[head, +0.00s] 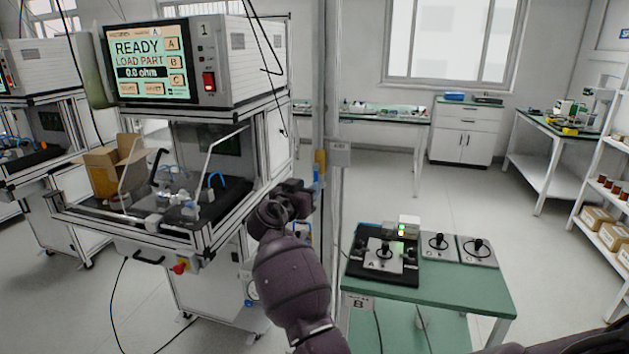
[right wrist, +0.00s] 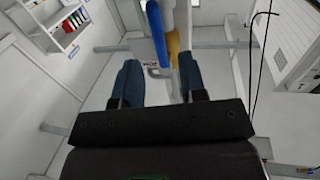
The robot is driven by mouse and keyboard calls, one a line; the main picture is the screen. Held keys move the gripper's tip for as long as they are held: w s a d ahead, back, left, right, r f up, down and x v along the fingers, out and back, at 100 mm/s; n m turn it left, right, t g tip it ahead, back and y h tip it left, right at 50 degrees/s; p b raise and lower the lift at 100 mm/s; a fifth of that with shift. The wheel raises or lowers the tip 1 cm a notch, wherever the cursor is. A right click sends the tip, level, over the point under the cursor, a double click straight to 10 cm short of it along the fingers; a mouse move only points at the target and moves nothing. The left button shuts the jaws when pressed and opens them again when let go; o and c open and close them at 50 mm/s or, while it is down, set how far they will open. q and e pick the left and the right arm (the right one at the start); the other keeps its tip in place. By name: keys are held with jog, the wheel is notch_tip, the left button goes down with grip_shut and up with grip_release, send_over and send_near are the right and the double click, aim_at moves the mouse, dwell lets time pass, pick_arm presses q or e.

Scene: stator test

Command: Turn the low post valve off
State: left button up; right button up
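A pale vertical post (head: 331,100) stands right of the test machine. A yellow part (head: 320,158) and a blue handle (head: 316,180) show on it, one above the other. I cannot tell for certain which part is the low post valve. My right gripper (head: 300,192) is just left of the blue handle in the head view. In the right wrist view, its two fingers (right wrist: 160,78) are apart with nothing between them. The blue handle (right wrist: 156,32) and yellow part (right wrist: 173,48) lie beyond the fingertips, near the gap. Contact is not visible. My left gripper is out of view.
The test machine (head: 190,85) with its screen stands close on the left. A tag plate (head: 340,154) sticks out from the post. A green table (head: 450,288) with control boxes stands to the right. Open floor (head: 400,185) lies behind the post.

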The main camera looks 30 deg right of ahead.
jog(key=shift+x, duration=2.2)
grip_shut()
